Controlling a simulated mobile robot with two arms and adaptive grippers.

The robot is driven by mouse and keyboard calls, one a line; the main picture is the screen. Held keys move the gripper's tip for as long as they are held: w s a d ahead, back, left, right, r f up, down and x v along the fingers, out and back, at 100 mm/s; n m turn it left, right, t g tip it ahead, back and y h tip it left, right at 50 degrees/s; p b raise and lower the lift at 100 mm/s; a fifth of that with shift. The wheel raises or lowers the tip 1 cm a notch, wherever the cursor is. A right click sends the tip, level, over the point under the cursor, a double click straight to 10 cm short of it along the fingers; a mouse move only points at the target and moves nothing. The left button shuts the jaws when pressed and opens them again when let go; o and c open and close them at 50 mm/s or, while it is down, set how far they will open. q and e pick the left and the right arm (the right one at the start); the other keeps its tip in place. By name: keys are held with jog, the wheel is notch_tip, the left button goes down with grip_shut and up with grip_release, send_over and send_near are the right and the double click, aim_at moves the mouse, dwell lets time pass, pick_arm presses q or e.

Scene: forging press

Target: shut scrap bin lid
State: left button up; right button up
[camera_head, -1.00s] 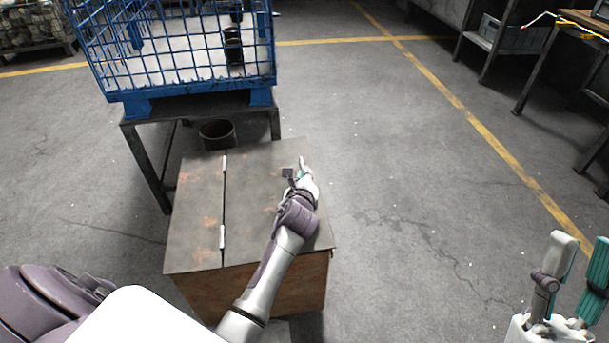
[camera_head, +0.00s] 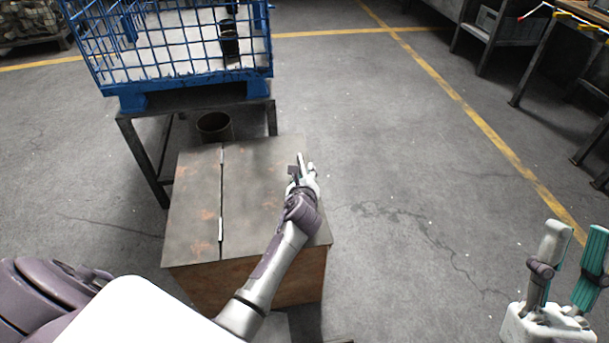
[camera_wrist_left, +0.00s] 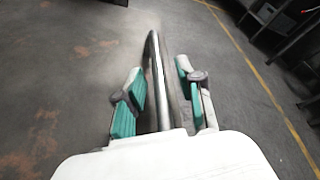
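The scrap bin (camera_head: 268,282) is a rusty brown box in the middle of the head view. Its grey, rust-spotted lid (camera_head: 255,200) lies flat over the top, level with the fixed strip left of the hinges. My left gripper (camera_head: 302,166) is at the lid's right edge. In the left wrist view its teal-padded fingers (camera_wrist_left: 163,90) stand apart on either side of a grey bar-like handle (camera_wrist_left: 154,75), with a gap visible on the right. My right gripper (camera_head: 580,245) is open and empty at the lower right, away from the bin.
A blue wire cage (camera_head: 180,50) stands on a dark metal stand (camera_head: 195,103) behind the bin. The floor right of the bin is clear. Workbenches (camera_head: 500,30) stand at the far right.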

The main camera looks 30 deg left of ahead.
pick_arm(q)
jog(key=v, duration=1.1)
jog(key=shift+s+d, duration=0.15)
jog(key=shift+s, duration=0.2)
jog(key=shift+s+r, duration=0.15)
